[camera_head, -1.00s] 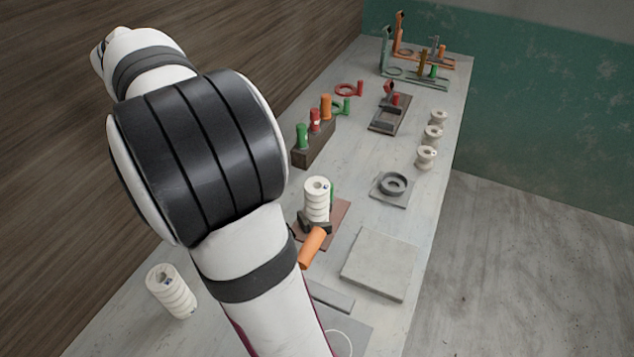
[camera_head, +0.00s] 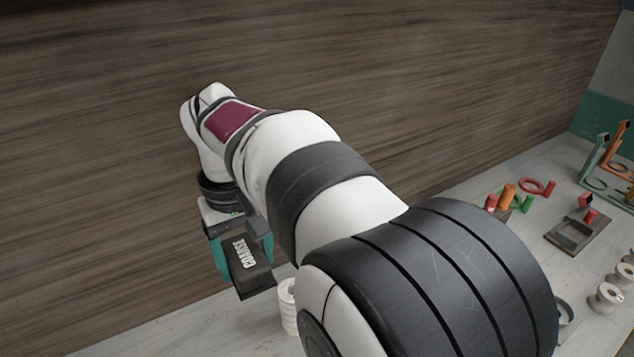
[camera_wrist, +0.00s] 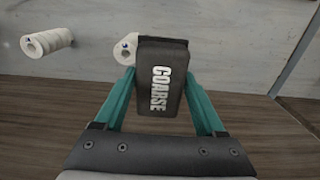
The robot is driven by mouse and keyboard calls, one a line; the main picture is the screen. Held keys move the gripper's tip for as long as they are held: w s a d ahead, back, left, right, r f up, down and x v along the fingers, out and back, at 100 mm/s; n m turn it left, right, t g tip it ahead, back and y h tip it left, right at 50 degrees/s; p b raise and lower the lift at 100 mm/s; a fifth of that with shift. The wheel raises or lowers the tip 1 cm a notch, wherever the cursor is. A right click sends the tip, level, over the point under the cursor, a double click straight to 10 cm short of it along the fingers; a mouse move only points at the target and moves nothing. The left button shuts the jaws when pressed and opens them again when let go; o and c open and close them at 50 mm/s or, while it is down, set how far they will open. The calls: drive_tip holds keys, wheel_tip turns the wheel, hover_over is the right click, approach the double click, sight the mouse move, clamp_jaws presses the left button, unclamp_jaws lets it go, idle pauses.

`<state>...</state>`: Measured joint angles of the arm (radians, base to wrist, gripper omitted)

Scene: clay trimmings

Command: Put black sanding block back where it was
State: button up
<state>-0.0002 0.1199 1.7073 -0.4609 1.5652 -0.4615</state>
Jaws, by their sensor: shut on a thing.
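The black sanding block (camera_head: 246,262), marked COARSE in white, is held between the teal fingers of my gripper (camera_head: 241,252). In the head view it hangs at the left, in front of the brown wood-grain surface and apparently above the table. In the wrist view the block (camera_wrist: 163,78) fills the space between the two fingers of my gripper (camera_wrist: 162,95), its lettering facing the camera. I cannot tell which place on the table the block came from.
A ribbed white stack (camera_head: 287,305) stands just right of the block, partly hidden by my arm. Colored tools (camera_head: 508,196), a dark tray (camera_head: 578,232) and white spools (camera_head: 607,298) are on the table (camera_head: 190,335) at right.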

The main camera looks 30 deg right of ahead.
drive_tip(key=shift+f, duration=0.1)
hover_over(249, 354)
drive_tip(key=s, duration=0.2)
wheel_tip(249, 354, down, 17)
wheel_tip(249, 354, down, 11)
drive_tip(key=shift+w+r, duration=0.1)
drive_tip(key=shift+w, duration=0.05)
drive_tip(key=o, duration=1.4)
wheel_tip(249, 354, up, 12)
